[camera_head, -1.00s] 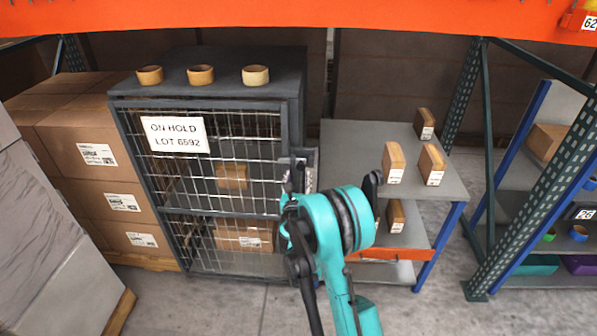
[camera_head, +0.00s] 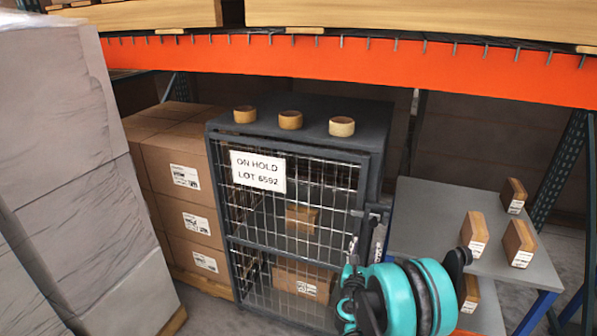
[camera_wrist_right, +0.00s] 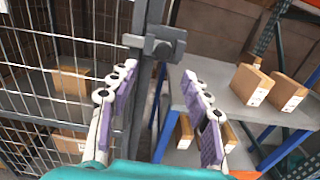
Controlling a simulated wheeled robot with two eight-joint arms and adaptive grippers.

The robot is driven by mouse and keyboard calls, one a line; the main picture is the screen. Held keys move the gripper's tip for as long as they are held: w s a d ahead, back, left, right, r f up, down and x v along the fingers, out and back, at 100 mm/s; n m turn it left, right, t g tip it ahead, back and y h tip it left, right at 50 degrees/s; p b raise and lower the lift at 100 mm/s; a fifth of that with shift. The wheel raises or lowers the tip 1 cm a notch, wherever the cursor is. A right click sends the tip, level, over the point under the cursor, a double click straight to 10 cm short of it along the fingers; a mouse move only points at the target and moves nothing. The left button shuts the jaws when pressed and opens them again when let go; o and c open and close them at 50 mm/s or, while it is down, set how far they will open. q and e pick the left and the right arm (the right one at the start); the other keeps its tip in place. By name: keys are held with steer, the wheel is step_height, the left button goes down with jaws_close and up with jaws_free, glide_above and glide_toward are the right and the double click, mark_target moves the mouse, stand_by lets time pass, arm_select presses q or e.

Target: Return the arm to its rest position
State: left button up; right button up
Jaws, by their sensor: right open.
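My right arm is teal and black and comes in at the lower right of the head view. Its gripper (camera_wrist_right: 158,110) shows best in the right wrist view, with two purple-padded fingers spread apart and nothing between them. Beyond the fingers is the latch (camera_wrist_right: 160,46) of the grey mesh cage (camera_head: 222,232). The cage door is shut, and the fingers appear apart from the latch. In the head view my arm covers the lower right part of the cage front. My left gripper does not show.
An "ON HOLD LOT 6592" sign (camera_head: 258,172) hangs on the cage, with cartons inside. A grey table (camera_head: 425,215) with small boxes (camera_head: 519,243) stands right. Stacked cartons (camera_head: 178,150) and a wrapped pallet load (camera_head: 75,170) stand left.

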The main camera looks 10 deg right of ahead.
steer(key=s+a+r+m+g+y, duration=0.25)
steer(key=s+r+m+g, duration=0.25)
steer(key=s+m, duration=0.95)
steer(key=s+a+f+m+g+y, duration=0.3)
steer(key=s+a+m+y, duration=0.3)
steer(key=s+a+m, duration=0.7)
steer(key=shift+s+a+m+y, duration=0.25)
steer(key=shift+s+m+y, duration=0.1)
steer(key=shift+s+m, duration=0.7)
